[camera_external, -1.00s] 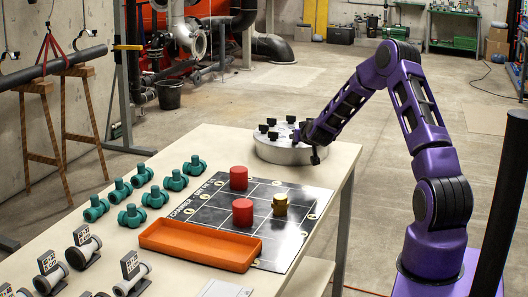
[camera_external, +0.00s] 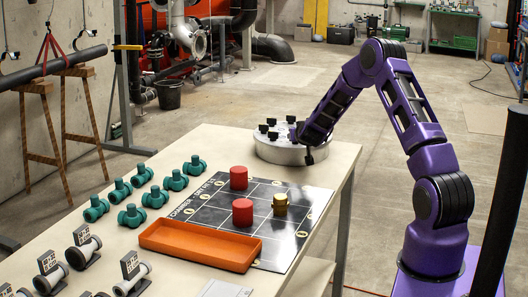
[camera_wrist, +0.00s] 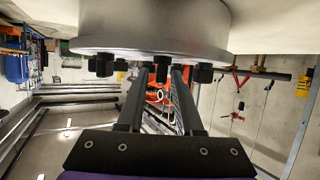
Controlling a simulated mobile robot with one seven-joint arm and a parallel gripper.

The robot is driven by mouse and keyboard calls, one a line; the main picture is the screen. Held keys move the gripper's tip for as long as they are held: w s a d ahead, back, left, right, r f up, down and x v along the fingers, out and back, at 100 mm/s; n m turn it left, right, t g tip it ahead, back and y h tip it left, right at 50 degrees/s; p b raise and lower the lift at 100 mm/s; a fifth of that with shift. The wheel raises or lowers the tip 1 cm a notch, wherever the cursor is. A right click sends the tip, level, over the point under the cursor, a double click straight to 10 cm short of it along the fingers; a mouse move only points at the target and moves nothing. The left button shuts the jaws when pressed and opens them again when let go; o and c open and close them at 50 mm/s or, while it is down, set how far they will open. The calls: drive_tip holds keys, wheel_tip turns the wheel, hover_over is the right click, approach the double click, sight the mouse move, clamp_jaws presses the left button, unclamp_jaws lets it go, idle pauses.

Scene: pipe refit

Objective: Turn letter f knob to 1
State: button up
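A round grey metal disc (camera_external: 285,152) stands at the far end of the table and carries several black knobs. It also fills the top of the wrist view (camera_wrist: 150,25). No letters or numbers on it are readable, so I cannot tell which knob is f. My gripper (camera_wrist: 159,72) is open, with its two dark fingers reaching towards the disc. One black knob (camera_wrist: 161,69) shows between the fingertips, with a gap on each side. Other knobs (camera_wrist: 104,65) show to either side. In the external view my gripper (camera_external: 301,140) is at the disc's right edge, its fingers partly hidden.
An orange tray (camera_external: 200,245) and several green fittings (camera_external: 176,180) lie nearer. A dark post (camera_external: 503,200) stands at the right.

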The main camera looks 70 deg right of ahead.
drive_tip(key=shift+o, duration=0.4)
drive_tip(key=shift+a, duration=0.1)
drive_tip(key=shift+a, duration=0.15)
drive_tip(key=v, duration=1.7)
drive_tip(key=shift+p, duration=0.45)
drive_tip(key=shift+r, duration=0.2)
